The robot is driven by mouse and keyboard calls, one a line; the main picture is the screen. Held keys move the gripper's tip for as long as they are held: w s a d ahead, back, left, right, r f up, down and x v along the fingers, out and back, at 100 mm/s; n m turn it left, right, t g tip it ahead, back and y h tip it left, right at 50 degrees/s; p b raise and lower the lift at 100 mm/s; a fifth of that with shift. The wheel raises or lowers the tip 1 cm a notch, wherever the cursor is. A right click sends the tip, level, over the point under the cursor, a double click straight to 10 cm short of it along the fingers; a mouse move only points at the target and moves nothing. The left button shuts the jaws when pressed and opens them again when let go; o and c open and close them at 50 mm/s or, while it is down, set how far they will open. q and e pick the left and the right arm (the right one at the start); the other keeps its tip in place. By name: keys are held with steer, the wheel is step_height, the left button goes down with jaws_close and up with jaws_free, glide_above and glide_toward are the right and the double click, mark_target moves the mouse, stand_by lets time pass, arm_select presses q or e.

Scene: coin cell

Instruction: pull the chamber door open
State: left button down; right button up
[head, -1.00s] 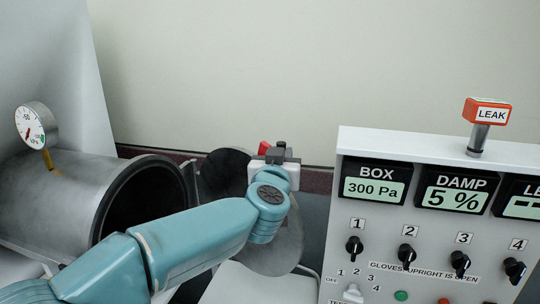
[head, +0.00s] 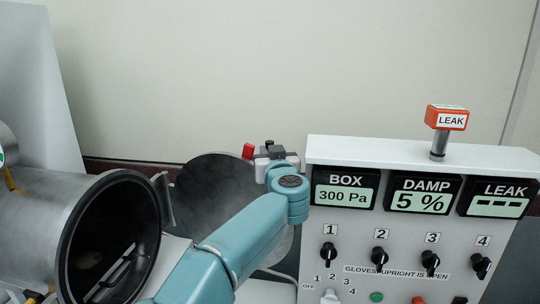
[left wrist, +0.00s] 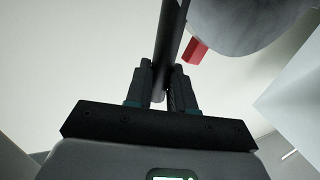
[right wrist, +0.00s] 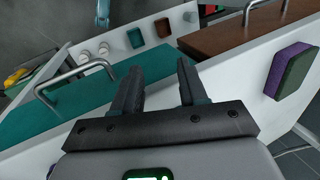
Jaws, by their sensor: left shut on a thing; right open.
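The steel chamber (head: 40,215) lies at the left of the head view, its dark round mouth open and facing right. The round grey chamber door (head: 205,200) stands swung away from the mouth, to its right. My left gripper (head: 272,155) is at the door's upper right edge. In the left wrist view, my left gripper (left wrist: 161,75) is shut on a dark bar, the door handle (left wrist: 174,25); the grey door (left wrist: 250,18) shows beyond. My right gripper (right wrist: 160,80) is open and empty, seen only in the right wrist view.
A control panel (head: 320,240) with knobs and displays stands close right of my left gripper. A red block (head: 248,151) is near the handle. Below my right gripper are a teal panel (right wrist: 75,120) with a metal handle and a brown panel (right wrist: 235,40).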

arm_select(q)
steer(key=shift+w+a+f, duration=0.1)
steer(key=shift+a+f, duration=0.05)
steer(key=shift+a, duration=0.15)
steer(key=c, duration=1.3)
jaws_free()
steer(key=shift+o, duration=1.4)
steer(key=shift+a, duration=0.1)
steer(key=shift+w+a, duration=0.15)
steer(key=shift+d, duration=0.35)
steer(key=b+v, duration=0.6)
steer(key=v, duration=1)
steer(key=shift+s+b, duration=0.3)
steer(key=shift+s, duration=0.05)
